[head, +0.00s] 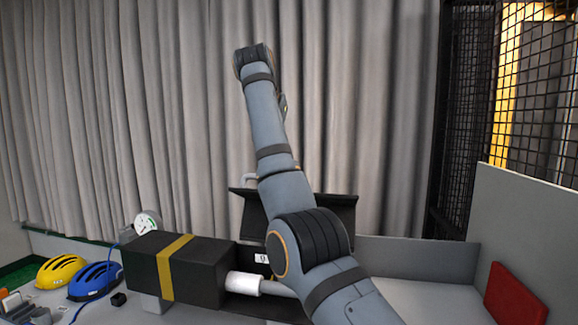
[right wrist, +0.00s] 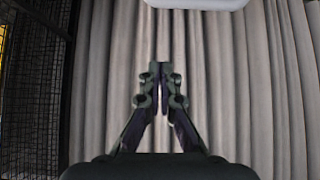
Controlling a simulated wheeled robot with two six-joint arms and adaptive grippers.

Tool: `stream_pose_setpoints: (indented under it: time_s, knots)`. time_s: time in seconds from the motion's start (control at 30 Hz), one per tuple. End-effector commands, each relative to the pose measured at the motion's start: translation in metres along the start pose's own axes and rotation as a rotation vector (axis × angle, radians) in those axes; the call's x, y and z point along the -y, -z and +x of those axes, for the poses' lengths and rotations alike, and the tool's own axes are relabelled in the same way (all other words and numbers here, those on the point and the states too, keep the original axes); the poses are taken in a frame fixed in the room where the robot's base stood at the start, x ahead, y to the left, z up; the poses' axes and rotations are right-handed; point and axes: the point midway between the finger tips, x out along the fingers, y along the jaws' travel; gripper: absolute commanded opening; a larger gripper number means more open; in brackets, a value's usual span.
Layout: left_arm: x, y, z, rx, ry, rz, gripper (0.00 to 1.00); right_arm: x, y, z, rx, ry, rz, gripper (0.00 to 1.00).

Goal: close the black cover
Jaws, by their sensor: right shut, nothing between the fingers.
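The black cover (head: 338,212) stands raised and open in the head view, above the open section of a long black housing (head: 210,268) with a yellow band. My right arm crosses in front of the cover and hides its middle. A pale curved handle (head: 248,179) shows just above the cover's left edge. My right arm reaches up past the cover, and its gripper cannot be made out in the head view. In the right wrist view my right gripper (right wrist: 160,72) is shut and empty, with the grey curtain behind it. My left gripper is not in view.
A white cylinder (head: 243,284) lies at the housing's front. A round gauge (head: 147,223) stands behind its left end. Yellow (head: 61,271) and blue (head: 95,281) helmets lie at left. A red block (head: 515,294) rests by the right wall. A pale object (right wrist: 195,4) edges into the wrist view's top.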

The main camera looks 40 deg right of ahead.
Motion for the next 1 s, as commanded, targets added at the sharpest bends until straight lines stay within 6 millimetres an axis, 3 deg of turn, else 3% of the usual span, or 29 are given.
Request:
stream_pose_setpoints:
  time_s: [0.17, 0.37, 0.53, 0.7, 1.0]
  knots:
    - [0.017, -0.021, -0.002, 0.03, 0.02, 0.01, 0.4, -0.001, 0.001, -0.001, 0.0, 0.001, 0.002, 0.0]
    - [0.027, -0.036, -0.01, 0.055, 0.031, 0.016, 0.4, -0.001, 0.001, 0.026, 0.002, -0.003, 0.002, 0.0]
    - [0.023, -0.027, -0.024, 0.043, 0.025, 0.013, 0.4, -0.001, 0.003, 0.063, 0.004, -0.004, 0.0, 0.0]
    - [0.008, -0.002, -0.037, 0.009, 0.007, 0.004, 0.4, -0.001, 0.003, 0.099, 0.003, -0.003, 0.0, 0.0]
    - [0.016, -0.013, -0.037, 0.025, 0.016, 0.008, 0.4, 0.0, -0.032, 0.087, -0.001, 0.001, 0.001, 0.0]
